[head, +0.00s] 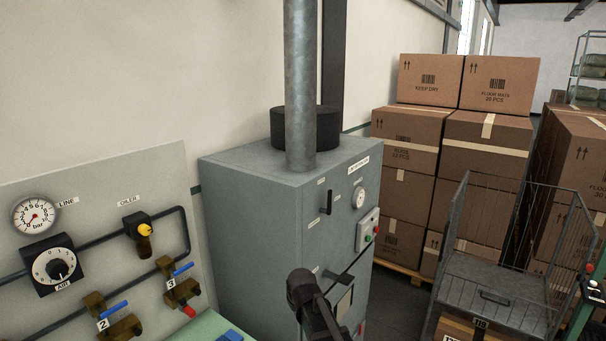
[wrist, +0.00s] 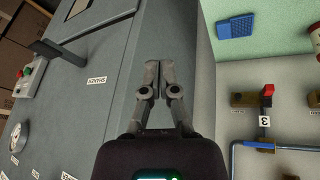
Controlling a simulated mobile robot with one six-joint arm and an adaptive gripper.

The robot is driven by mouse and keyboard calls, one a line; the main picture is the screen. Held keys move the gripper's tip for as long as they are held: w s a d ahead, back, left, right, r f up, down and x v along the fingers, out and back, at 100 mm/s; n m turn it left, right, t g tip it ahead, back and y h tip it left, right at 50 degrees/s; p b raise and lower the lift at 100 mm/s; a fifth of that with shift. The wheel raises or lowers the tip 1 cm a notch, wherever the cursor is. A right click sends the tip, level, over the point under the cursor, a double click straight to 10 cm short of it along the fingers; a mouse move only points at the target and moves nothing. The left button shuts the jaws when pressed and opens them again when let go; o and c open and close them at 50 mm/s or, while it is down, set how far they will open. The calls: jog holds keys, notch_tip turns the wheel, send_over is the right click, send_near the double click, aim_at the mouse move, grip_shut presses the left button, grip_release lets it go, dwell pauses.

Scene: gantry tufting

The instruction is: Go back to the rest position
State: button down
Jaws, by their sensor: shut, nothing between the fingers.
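My gripper (wrist: 158,72) shows in the wrist view with its two grey fingers together and nothing between them. It is in front of the side of a grey cabinet (wrist: 112,60), with the valve panel (wrist: 235,85) to the right of it in that view. In the head view a dark part of my arm shows at the bottom middle, in front of the grey cabinet (head: 245,205); the fingertips cannot be made out there. I cannot tell the gap between the fingers and the cabinet.
The panel at left carries a pressure gauge (head: 36,215), an air regulator knob (head: 56,267), an oiler (head: 142,232) and valves numbered 2 and 3. A blue item (wrist: 236,27) lies on a green surface. Stacked cartons (head: 405,155) and a wire cart (head: 497,275) stand at right.

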jog(key=s+d+f+m+g+b, duration=0.2)
jog(key=s+d+f+m+b, duration=0.1)
jog(key=s+d+f+b, duration=0.2)
jog(key=s+d+f+m+g+b, duration=0.3)
jog(key=s+d+f+b, duration=0.2)
jog(key=s+d, duration=0.8)
notch_tip(320, 180, down, 4)
jog(key=shift+s+d+r+h+b, duration=0.15)
jog(key=shift+s+d+h+b, duration=0.15)
jog(key=shift+s+d+h, duration=0.15)
jog(key=shift+a, duration=0.2)
